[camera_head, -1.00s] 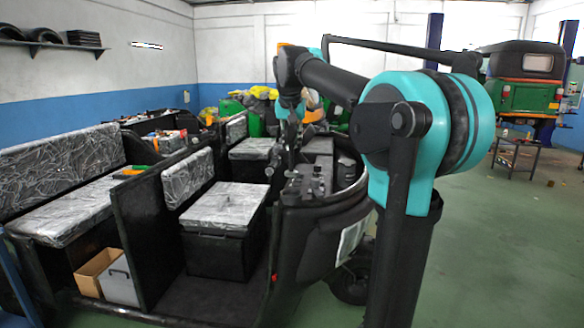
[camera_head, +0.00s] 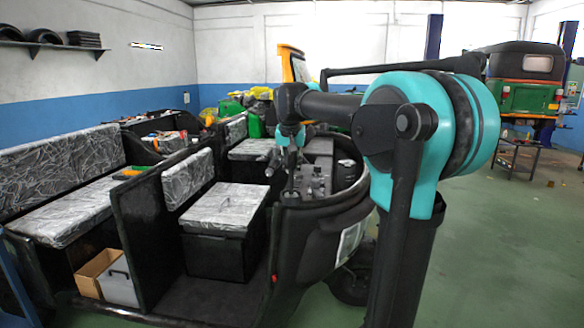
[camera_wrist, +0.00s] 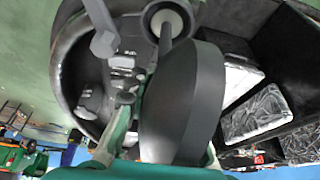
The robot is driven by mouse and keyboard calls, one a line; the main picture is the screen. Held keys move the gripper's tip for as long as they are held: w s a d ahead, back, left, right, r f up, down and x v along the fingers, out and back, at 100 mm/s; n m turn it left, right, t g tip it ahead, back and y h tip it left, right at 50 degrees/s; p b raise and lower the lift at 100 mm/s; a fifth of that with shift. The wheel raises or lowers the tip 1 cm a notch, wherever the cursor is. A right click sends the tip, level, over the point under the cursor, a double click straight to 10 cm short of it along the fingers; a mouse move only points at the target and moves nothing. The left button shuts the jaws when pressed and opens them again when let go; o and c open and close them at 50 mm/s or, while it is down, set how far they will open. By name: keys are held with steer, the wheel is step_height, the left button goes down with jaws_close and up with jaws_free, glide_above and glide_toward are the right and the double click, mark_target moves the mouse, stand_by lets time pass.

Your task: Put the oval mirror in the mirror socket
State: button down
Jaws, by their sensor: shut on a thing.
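The oval mirror (camera_wrist: 182,105) fills the middle of the wrist view, its smooth dark grey back facing the camera. A dark stem runs from its top edge. My gripper (camera_wrist: 125,105) is shut on it at its left side; the contact is partly hidden. A round, pale-ringed fitting (camera_wrist: 168,20), which looks like the mirror socket, shows at the top. The stem's tip points at it and overlaps it in the picture; I cannot tell whether they touch. In the head view my gripper (camera_head: 290,150) is above the rickshaw's front; the mirror is not clear there.
The rickshaw's dark front body (camera_head: 318,235) and dashboard (camera_head: 315,180) lie below my gripper. A grey lever with a hexagonal end (camera_wrist: 104,42) stands close left of the stem. Plastic-wrapped seats (camera_head: 222,207) are to the left. Green floor (camera_head: 500,250) is open at the right.

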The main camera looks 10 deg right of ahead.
steer(key=c, duration=1.3)
jaws_free()
steer(key=shift+c, duration=0.2)
steer(key=v, duration=1.2)
steer(key=shift+r, duration=0.1)
